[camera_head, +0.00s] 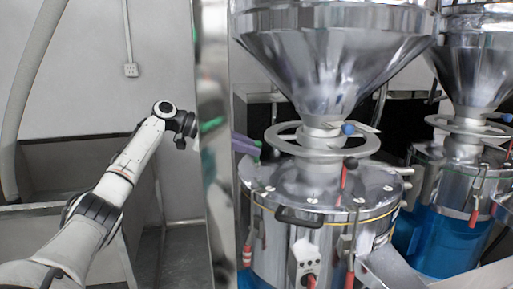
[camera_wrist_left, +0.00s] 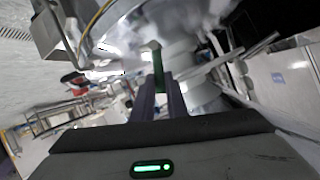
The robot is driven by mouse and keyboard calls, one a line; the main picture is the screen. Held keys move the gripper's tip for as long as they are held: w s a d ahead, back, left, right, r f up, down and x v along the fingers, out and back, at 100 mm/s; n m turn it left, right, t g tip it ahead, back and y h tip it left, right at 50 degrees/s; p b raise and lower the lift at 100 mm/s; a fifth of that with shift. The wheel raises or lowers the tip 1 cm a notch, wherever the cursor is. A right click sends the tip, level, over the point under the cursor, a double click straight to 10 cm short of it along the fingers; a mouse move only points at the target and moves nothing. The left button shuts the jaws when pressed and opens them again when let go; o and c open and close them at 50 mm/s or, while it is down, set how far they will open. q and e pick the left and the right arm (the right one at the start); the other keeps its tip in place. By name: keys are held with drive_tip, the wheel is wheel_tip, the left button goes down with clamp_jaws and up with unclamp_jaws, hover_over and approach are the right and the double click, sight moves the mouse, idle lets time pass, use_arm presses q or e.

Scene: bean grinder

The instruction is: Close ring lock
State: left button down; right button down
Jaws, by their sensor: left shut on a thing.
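The near grinder (camera_head: 320,190) is a shiny steel drum under a large steel funnel (camera_head: 335,55). A flat ring (camera_head: 290,147) surrounds the funnel's neck, with a blue knob (camera_head: 347,128) and a dark knob (camera_head: 351,163) near its right side. My left gripper (camera_head: 254,145) reaches the ring's left side; its purple fingers are shut on a small green handle (camera_head: 258,143). In the left wrist view the green handle (camera_wrist_left: 157,57) stands between the fingertips of the left gripper (camera_wrist_left: 161,80). The wrist is hidden behind a metal post. My right gripper is not in view.
A tall shiny metal post (camera_head: 217,190) stands in front of my left wrist. Red-handled clamps (camera_head: 344,178) and a black handle (camera_head: 299,217) are on the near grinder. A second grinder (camera_head: 445,215) stands close at the right. Grey troughs (camera_head: 75,165) line the left wall.

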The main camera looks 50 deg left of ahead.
use_arm(q)
drive_tip(key=c, duration=2)
unclamp_jaws()
drive_tip(key=shift+a, duration=0.1)
drive_tip(key=shift+b+v, duration=1)
drive_tip(key=shift+v, duration=4.2)
drive_tip(key=shift+f, duration=0.1)
